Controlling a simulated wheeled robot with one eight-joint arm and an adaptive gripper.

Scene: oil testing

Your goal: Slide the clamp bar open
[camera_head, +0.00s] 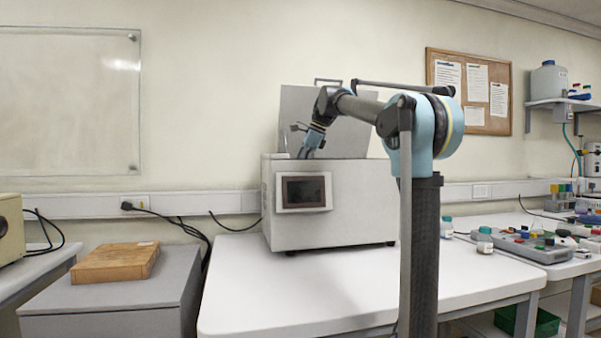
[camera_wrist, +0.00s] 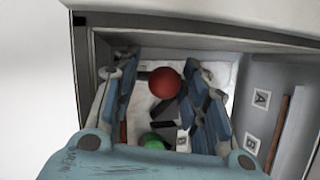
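A white box-shaped machine (camera_head: 350,212) with a dark screen stands on the white table, its lid (camera_head: 318,108) raised. My gripper (camera_head: 307,152) reaches down at the machine's open top. In the wrist view its two blue-grey fingers (camera_wrist: 163,85) are spread apart, one on each side. A red ball-shaped knob (camera_wrist: 165,82) shows between the fingers, with no clear contact. A dark angular part (camera_wrist: 170,112) lies below it, and a green round part (camera_wrist: 153,141) is lower, partly hidden by my gripper. I cannot tell which part is the clamp bar.
A brown box (camera_head: 116,262) sits on the left cabinet. Small bottles (camera_head: 485,240) stand at the right. The front of the white table (camera_head: 290,300) is clear.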

